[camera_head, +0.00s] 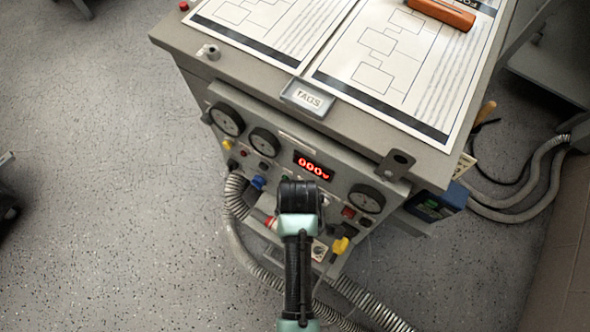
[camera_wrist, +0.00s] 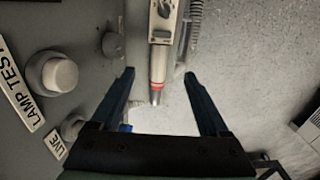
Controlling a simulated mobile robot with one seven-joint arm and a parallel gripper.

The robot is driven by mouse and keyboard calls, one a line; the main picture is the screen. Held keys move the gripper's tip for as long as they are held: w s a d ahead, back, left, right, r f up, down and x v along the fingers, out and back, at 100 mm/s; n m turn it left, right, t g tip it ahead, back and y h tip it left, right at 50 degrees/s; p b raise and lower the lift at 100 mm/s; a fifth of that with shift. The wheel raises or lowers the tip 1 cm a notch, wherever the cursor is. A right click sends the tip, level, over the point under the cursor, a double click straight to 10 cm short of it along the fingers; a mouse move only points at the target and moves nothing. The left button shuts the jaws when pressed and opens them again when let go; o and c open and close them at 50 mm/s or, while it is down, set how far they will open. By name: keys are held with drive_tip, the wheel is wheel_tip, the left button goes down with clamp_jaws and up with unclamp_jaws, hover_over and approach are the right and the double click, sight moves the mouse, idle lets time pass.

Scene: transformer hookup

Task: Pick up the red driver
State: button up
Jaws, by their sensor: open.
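No thing in view is plainly a red driver. In the wrist view, my gripper (camera_wrist: 159,75) has its two dark fingers spread apart with nothing between them touching either one. A slim grey-white tool-like piece with a red band (camera_wrist: 157,84) shows between the fingers, apart from both; I cannot tell what it is. In the head view, my arm's dark wrist is in front of the cabinet's control panel (camera_head: 240,150), and my fingertips are hidden. A small red piece (camera_head: 270,222) shows just left of my wrist. An orange-red cylinder (camera_head: 441,13) lies on the cabinet top.
The cabinet top (camera_head: 390,140) holds printed diagram sheets (camera_head: 262,25) and a TAGS holder (camera_head: 308,96). Gauges (camera_head: 264,142), knobs (camera_wrist: 53,73) and a red display (camera_head: 313,166) are on the panel. Corrugated hoses (camera_head: 238,238) hang below. Speckled floor is open at left.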

sight(271, 222)
drive_tip(key=f, duration=0.2)
drive_tip(key=f+b, duration=0.1)
drive_tip(key=f, duration=0.1)
drive_tip(key=f+b, duration=0.1)
drive_tip(key=f, duration=0.1)
drive_tip(key=shift+s+f, duration=0.1)
drive_tip(key=shift+s, duration=0.25)
drive_tip(key=shift+w+a+f+b, duration=0.1)
drive_tip(key=shift+f+b, duration=1)
drive_tip(key=shift+f, duration=1.85)
drive_tip(key=shift+c, duration=0.3)
clamp_jaws()
drive_tip(key=shift+r, duration=0.1)
